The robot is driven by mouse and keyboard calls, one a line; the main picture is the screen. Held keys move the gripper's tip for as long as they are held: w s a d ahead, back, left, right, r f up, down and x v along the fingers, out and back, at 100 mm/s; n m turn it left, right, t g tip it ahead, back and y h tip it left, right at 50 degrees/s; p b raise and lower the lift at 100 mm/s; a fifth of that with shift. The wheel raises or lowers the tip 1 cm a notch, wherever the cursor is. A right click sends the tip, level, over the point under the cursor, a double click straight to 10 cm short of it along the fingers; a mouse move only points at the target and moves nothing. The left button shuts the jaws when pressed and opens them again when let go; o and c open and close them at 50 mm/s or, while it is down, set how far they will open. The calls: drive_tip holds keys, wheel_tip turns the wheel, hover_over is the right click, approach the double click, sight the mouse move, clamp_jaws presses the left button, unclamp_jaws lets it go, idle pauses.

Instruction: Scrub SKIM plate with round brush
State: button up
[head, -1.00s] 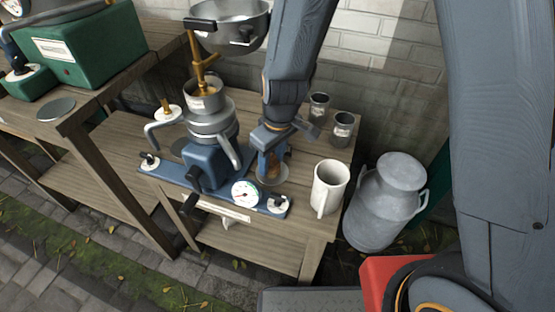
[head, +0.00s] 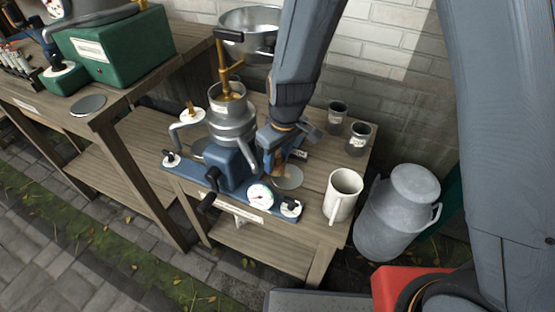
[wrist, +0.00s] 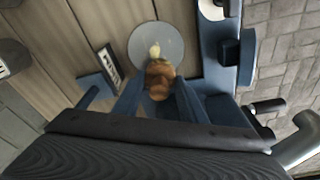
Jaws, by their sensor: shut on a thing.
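The round brush (wrist: 160,78), with a brown wooden body and a pale tip, is between the two fingers of my gripper (wrist: 158,98), which is shut on it. In the wrist view the tip overlaps a round grey plate (wrist: 148,36); I cannot tell whether it touches. In the head view this plate (head: 291,178) lies on the bench, right of the blue separator (head: 232,165), and my gripper (head: 274,152) is at its upper left edge. A small label (wrist: 110,62) lies beside the plate; its lettering is too small to read surely. My gripper mostly hides the brush in the head view.
A white mug (head: 342,196) stands right of the plate, with two dark jars (head: 358,138) behind. The separator's spouts and blue base crowd the left side. A grey milk churn (head: 398,215) stands right of the bench. Another grey plate (head: 88,105) lies on the left table.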

sight(277, 156)
drive_tip(key=shift+r+p, duration=1.95)
drive_tip(key=shift+r, duration=0.7)
drive_tip(key=shift+r+p, duration=1.3)
drive_tip(key=shift+r, duration=0.25)
drive_tip(key=shift+f, duration=0.1)
